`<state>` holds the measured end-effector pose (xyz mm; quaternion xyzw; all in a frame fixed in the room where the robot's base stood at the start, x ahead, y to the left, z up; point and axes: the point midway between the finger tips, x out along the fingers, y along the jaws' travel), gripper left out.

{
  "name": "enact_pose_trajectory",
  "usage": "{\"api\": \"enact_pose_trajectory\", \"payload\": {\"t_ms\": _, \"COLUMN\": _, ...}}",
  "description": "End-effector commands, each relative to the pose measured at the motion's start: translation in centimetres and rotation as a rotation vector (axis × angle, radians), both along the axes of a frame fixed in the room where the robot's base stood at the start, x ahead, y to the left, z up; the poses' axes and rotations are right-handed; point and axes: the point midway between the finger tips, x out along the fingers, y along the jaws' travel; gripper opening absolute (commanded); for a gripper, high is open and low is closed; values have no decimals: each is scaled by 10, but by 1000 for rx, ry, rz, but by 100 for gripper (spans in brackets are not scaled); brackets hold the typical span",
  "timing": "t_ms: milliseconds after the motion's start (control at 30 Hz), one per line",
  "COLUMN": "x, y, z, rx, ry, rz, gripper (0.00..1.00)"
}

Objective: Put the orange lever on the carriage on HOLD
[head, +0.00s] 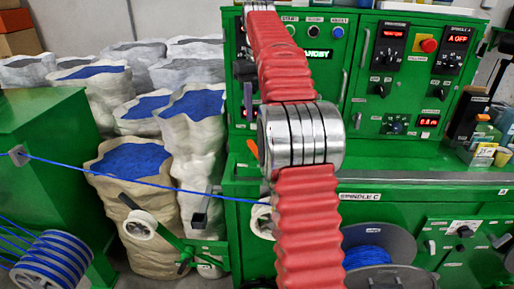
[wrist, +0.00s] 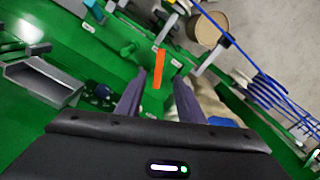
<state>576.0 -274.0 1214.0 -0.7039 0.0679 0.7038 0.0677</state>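The orange lever (wrist: 159,68) stands out from the green carriage (wrist: 122,72) in the wrist view, ahead of my gripper. My gripper (wrist: 160,82) is open, its two purple-grey fingers apart, one on each side of the lever in the picture. I cannot tell whether the fingertips reach the lever's depth; no contact shows. Small white labels sit around the lever, too small to read, so its setting cannot be told. In the head view a tip of the orange lever (head: 252,147) shows left of my arm, below one purple finger; my arm hides most of the carriage.
A blue cable (head: 160,184) runs across from the left to a white pulley (head: 262,221). Sacks of blue material (head: 135,160) stand at left. Green control panels (head: 400,75) are behind my arm. A grey tray (wrist: 48,85) is left of my gripper in the wrist view.

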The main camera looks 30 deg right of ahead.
Motion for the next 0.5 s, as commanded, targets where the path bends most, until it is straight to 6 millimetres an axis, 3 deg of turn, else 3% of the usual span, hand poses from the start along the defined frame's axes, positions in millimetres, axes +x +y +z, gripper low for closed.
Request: {"api": "enact_pose_trajectory", "payload": {"t_ms": 500, "x": -1, "y": 0, "z": -54, "rx": 1, "ry": 2, "rz": -1, "gripper": 34}}
